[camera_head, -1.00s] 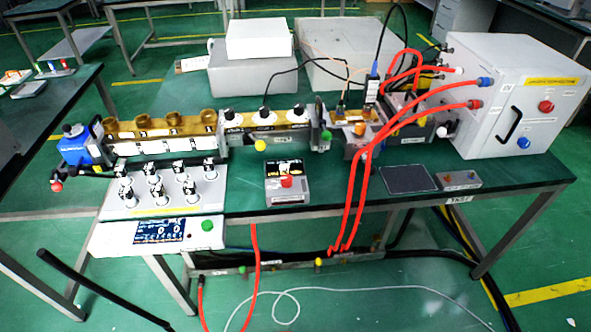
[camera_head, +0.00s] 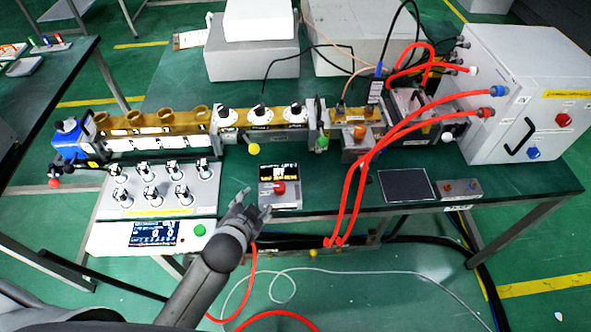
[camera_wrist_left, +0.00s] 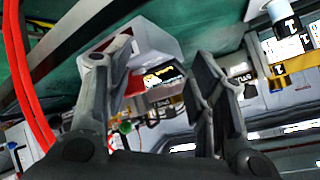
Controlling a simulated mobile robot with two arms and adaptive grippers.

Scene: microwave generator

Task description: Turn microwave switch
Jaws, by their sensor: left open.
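The microwave switch is most likely the red knob (camera_head: 279,187) on a small grey box (camera_head: 281,203) with a dark display, near the table's front edge. My left gripper (camera_head: 250,205) reaches up from below in the head view. It is open and empty, just left of and in front of this box, apart from the knob as far as I can tell. In the left wrist view the box (camera_wrist_left: 150,45) with its lit display shows beyond and between the open fingers (camera_wrist_left: 160,95). My right gripper is not in view.
A control panel with a green button (camera_head: 199,230) lies left of my gripper. Several small upright knobs stand on a white plate (camera_head: 145,205) behind it. Red hoses (camera_head: 352,190) run down right of the box. A dark pad (camera_head: 405,186) lies further right. A large grey cabinet (camera_head: 530,90) stands at right.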

